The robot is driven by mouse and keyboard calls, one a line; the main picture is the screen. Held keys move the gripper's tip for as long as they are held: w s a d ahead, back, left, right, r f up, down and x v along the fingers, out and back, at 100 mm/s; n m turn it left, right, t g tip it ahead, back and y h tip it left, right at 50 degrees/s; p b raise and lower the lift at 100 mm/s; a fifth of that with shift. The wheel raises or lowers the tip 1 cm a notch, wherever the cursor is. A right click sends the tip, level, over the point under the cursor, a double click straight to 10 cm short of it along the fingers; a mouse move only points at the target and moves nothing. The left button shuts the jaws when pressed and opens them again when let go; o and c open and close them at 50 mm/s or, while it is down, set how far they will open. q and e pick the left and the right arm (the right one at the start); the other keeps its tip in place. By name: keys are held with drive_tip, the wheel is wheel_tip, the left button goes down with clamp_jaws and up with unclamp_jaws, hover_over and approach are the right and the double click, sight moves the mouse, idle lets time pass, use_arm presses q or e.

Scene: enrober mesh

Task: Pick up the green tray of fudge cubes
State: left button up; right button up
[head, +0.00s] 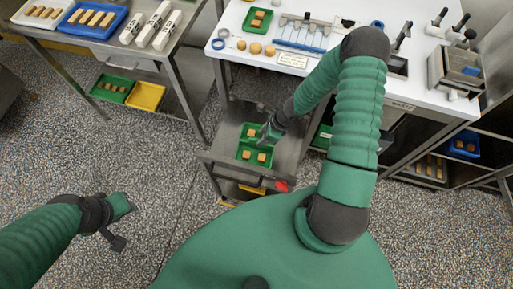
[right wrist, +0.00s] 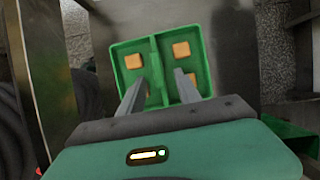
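A green tray (head: 239,152) with fudge cubes lies on a steel cart top below the white table. A raised middle divider (right wrist: 154,66) splits it in two, with cubes in both halves. In the right wrist view the tray (right wrist: 117,48) lies just beyond my fingers. My right gripper (right wrist: 160,76) is open, its fingers apart on either side of the divider; whether they touch it I cannot tell. In the head view my right gripper (head: 266,134) is over the tray's right side and hides part of it. My left gripper (head: 122,220) hangs over the floor, away from everything.
Another green tray (head: 268,20) with cubes stands on the white table (head: 225,30). A green tray (head: 103,84) and a yellow tray (head: 146,97) lie on the left bench's lower shelf. A red item (head: 282,186) is at the cart's front edge. The floor at left is clear.

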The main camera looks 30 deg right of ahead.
sight(256, 139)
drive_tip(key=b+x, duration=0.1)
drive_tip(key=x, duration=0.3)
drive_tip(key=shift+w+a+f+b, duration=0.1)
drive_tip(key=shift+w+f+b, duration=0.2)
drive_tip(key=shift+w+b, duration=0.1)
drive_tip(key=shift+a, duration=0.25)
drive_tip(key=shift+a+r, duration=0.2)
drive_tip(key=shift+a, duration=0.1)
drive_tip(key=shift+c, duration=0.3)
drive_tip(key=shift+s, duration=0.1)
drive_tip(key=shift+c, duration=1.1)
drive_tip(key=shift+d, duration=0.1)
drive_tip(key=shift+c, duration=1.2)
drive_tip(key=shift+d+f, duration=0.15)
drive_tip(key=shift+d, duration=0.2)
clamp_jaws()
drive_tip(key=shift+a, duration=0.25)
drive_tip(key=shift+d, duration=0.1)
